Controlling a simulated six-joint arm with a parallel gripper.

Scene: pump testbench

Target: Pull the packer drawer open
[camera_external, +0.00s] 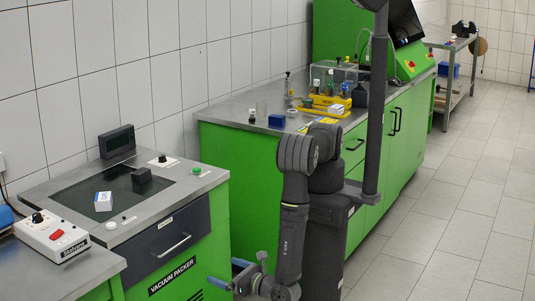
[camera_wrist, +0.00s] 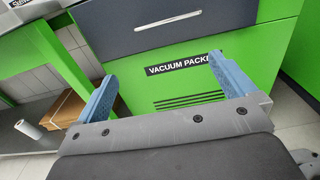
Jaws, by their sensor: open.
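The packer drawer (camera_external: 160,247) is a dark grey front with a light bar handle (camera_external: 174,246), set in the green vacuum packer cabinet. It looks shut. In the wrist view the drawer front (camera_wrist: 230,18) and its handle (camera_wrist: 168,20) show at the top, above the "VACUUM PACKER" label (camera_wrist: 180,64). My gripper (camera_external: 228,275) is low in front of the cabinet, to the right of and below the handle, apart from it. In the wrist view its blue fingers (camera_wrist: 166,85) are spread wide with nothing between them.
The packer top holds a small white box (camera_external: 103,201), a black knob and a green button (camera_external: 196,170). A white control box with a red switch (camera_external: 57,237) stands at the left. A green bench (camera_external: 260,170) with several items stands behind my arm. The tiled floor at right is clear.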

